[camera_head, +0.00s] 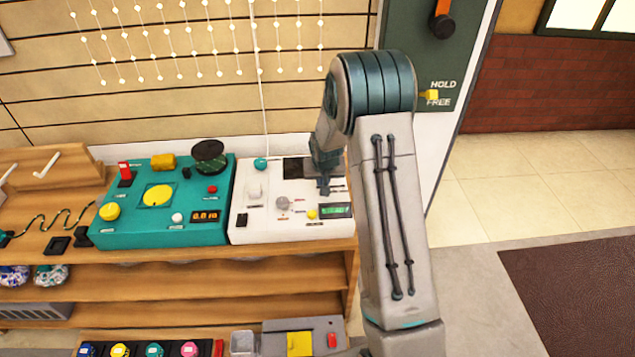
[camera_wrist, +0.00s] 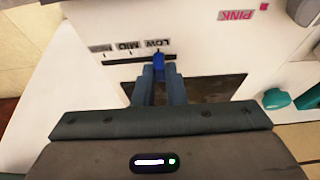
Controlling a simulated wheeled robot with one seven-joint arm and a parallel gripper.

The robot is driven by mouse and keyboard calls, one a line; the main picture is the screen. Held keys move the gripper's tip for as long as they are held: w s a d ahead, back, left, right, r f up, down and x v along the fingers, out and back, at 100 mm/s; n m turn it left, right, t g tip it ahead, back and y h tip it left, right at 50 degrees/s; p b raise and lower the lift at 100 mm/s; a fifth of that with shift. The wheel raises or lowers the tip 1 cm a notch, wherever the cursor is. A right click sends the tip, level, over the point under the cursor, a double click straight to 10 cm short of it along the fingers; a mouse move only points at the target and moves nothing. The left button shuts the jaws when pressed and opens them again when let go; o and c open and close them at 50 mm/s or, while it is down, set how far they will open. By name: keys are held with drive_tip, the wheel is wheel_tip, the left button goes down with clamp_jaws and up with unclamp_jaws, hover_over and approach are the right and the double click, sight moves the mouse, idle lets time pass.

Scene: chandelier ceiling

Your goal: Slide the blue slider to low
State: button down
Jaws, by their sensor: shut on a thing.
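The blue slider (camera_wrist: 158,62) shows in the wrist view at the end of a dark slot (camera_wrist: 125,62), beside the LOW label. The MID and HIGH labels lie farther left along the slot. My gripper (camera_wrist: 158,74) is shut on the slider, with one finger on each side of it. In the head view my gripper (camera_head: 325,187) reaches down to the right part of the white panel (camera_head: 260,231). The slider itself is hidden there by the gripper and arm.
A teal panel (camera_head: 135,236) with knobs and a display stands left of the white panel on a wooden shelf (camera_head: 200,277). A teal knob (camera_wrist: 275,98) and a PINK label (camera_wrist: 238,14) show in the wrist view. Open floor (camera_head: 480,240) lies to the right.

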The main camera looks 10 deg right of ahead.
drive_tip(key=shift+a, duration=0.25)
drive_tip(key=c, duration=1.5)
unclamp_jaws()
drive_tip(key=shift+a, duration=0.15)
drive_tip(key=shift+d+r, duration=0.1)
drive_tip(key=shift+d, duration=0.1)
drive_tip(key=shift+r, duration=0.2)
drive_tip(key=v, duration=1.3)
drive_tip(key=shift+s+r+p, duration=0.1)
drive_tip(key=shift+s+p, duration=0.1)
drive_tip(key=shift+p, duration=0.1)
